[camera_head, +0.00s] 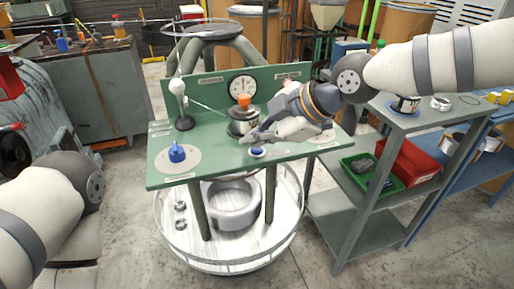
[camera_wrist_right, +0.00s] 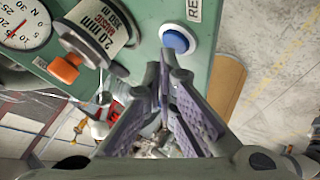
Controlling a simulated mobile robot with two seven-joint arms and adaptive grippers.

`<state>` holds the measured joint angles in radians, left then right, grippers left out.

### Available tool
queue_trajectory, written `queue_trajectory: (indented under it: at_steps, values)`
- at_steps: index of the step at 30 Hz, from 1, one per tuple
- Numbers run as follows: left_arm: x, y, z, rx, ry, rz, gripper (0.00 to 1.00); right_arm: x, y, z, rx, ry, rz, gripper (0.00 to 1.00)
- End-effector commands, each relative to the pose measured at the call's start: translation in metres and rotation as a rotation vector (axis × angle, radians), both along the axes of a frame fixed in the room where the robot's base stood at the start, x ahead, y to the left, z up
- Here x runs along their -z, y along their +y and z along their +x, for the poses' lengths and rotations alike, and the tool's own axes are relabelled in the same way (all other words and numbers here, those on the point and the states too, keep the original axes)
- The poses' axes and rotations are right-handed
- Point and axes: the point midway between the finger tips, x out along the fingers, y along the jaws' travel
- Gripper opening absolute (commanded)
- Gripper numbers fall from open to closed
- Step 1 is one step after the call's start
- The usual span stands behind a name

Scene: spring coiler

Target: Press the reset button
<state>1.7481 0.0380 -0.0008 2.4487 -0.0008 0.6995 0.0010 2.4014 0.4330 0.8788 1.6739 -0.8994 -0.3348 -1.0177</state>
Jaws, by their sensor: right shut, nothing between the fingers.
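The reset button is a round blue button with a white rim (camera_head: 257,152) near the front edge of the green machine table. It also shows in the right wrist view (camera_wrist_right: 176,40), beside a partly cut-off label starting "RE". My right gripper (camera_head: 246,140) is shut and empty, reaching in from the right above the table. In the right wrist view its fingertips (camera_wrist_right: 166,62) lie just below the button in the picture, close to it; I cannot tell whether they touch it. The button looks uncovered. My left arm shows at the left, but its gripper is out of view.
A wire spool (camera_head: 241,126) with an orange knob (camera_head: 244,101) stands behind the button, with a dial gauge (camera_head: 242,87) behind it. A blue knob (camera_head: 177,153) and a post with a white ball (camera_head: 177,87) are at left. A grey cart (camera_head: 345,205) stands at right.

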Motion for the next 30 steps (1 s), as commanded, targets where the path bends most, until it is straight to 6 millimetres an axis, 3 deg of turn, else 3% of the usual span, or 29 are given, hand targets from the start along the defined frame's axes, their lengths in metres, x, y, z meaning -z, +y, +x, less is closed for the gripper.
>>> queue_trajectory:
  at_steps: [30]
  values:
    - [0.0006,0.0000,-0.0006,0.000,0.002,0.000,0.41,0.0086,-0.0002,-0.0002,0.000,0.001,-0.001,0.00]
